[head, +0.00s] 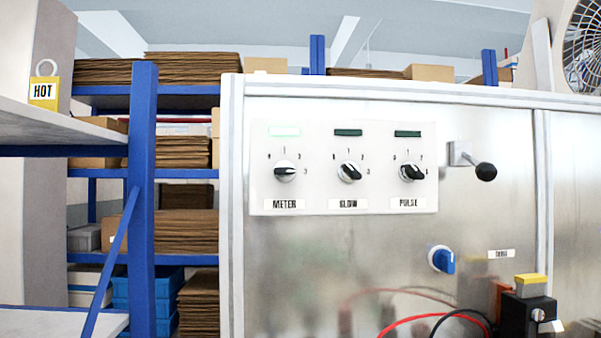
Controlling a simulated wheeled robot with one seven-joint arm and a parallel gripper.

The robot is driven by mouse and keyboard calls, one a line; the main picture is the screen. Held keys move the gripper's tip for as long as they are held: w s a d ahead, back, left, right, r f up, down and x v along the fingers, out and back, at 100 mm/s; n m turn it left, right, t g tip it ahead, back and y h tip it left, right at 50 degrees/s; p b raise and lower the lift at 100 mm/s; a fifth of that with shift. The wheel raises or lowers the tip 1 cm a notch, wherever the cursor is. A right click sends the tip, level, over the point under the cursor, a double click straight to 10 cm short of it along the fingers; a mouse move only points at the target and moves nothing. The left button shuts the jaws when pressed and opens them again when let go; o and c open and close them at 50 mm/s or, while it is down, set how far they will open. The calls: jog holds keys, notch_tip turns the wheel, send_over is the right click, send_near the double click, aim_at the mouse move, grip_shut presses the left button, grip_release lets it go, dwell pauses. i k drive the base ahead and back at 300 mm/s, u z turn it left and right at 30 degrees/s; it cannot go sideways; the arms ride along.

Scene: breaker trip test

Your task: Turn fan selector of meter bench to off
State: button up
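A white panel (340,203) on the metal cabinet carries three black-handled rotary selectors with numbered positions. The METER selector (285,171) has its handle roughly level, and the lamp (284,131) above it is pale bright green. The middle selector (349,171), whose label reads like GLOW or BLOW, has a tilted handle under a dark green lamp (348,132). The PULSE selector (411,172) is also tilted, under a dark lamp (407,133). A separate blue knob (442,259) sits lower right. No label plainly reads fan or off. My gripper is not in view.
A black ball-ended lever (485,171) sticks out right of the panel. A black box with a yellow top (530,286) and red and black cables stand at lower right. A fan (583,45) is at upper right. Blue shelving (143,190) stands left.

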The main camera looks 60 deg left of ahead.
aim_at(284, 171)
jog(key=z, duration=0.05)
jog(key=k, duration=0.65)
jog(key=z, duration=0.95)
jog(key=i, duration=1)
jog(key=u, duration=3.5)
jog(key=i, duration=0.5)
jog(key=u, duration=0.15)
